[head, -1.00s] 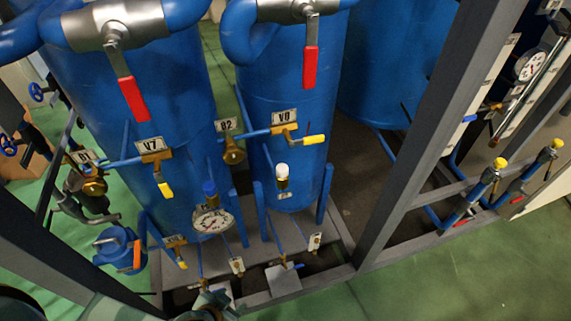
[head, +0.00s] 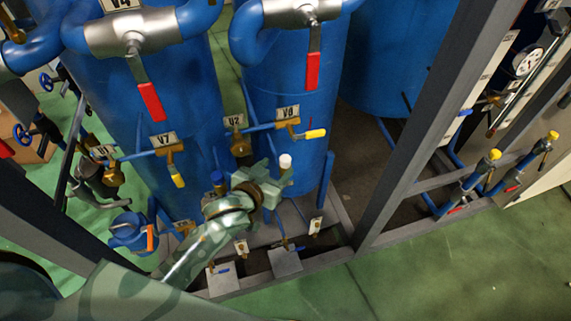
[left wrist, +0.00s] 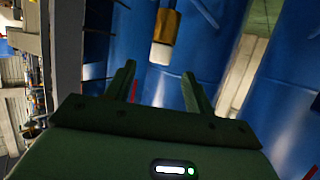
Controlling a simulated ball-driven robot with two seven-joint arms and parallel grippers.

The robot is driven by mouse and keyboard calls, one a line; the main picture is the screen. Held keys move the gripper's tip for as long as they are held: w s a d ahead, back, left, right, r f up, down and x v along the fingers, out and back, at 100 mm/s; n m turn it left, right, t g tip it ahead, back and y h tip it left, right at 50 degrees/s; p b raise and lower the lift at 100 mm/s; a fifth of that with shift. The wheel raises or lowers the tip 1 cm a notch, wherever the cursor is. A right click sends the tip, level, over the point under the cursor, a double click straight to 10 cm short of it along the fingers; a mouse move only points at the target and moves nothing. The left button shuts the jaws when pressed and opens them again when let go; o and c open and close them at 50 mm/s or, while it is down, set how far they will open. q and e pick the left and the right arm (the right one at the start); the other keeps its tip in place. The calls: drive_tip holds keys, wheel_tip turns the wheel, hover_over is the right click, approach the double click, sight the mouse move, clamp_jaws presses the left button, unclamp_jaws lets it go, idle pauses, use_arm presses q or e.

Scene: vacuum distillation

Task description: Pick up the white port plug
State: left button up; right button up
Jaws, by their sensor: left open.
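The white port plug (head: 285,161) is a small white cap on a brass fitting in front of the middle blue tank. In the left wrist view the white plug (left wrist: 161,53) points toward me, with its brass fitting (left wrist: 165,27) behind it. My left gripper (head: 277,178) is green, open and empty, just beside and below the plug in the head view. In the left wrist view its two fingers (left wrist: 158,82) stand apart, with the plug beyond their tips and roughly between them. The plug's lower fitting is hidden behind the gripper. My right gripper is not in view.
Valve V8 with a yellow handle (head: 316,134) is above the plug, and V7 (head: 170,148) is to the left. A grey frame post (head: 425,115) stands to the right. Green floor (head: 440,270) is open at lower right.

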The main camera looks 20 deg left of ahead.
sight(283, 163)
use_arm(q)
drive_tip(key=b+x, duration=0.1)
drive_tip(key=x, duration=0.5)
drive_tip(key=shift+w+d+f, duration=0.1)
drive_tip(key=shift+w+f, duration=0.15)
drive_tip(key=shift+s, duration=0.1)
drive_tip(key=c, duration=1)
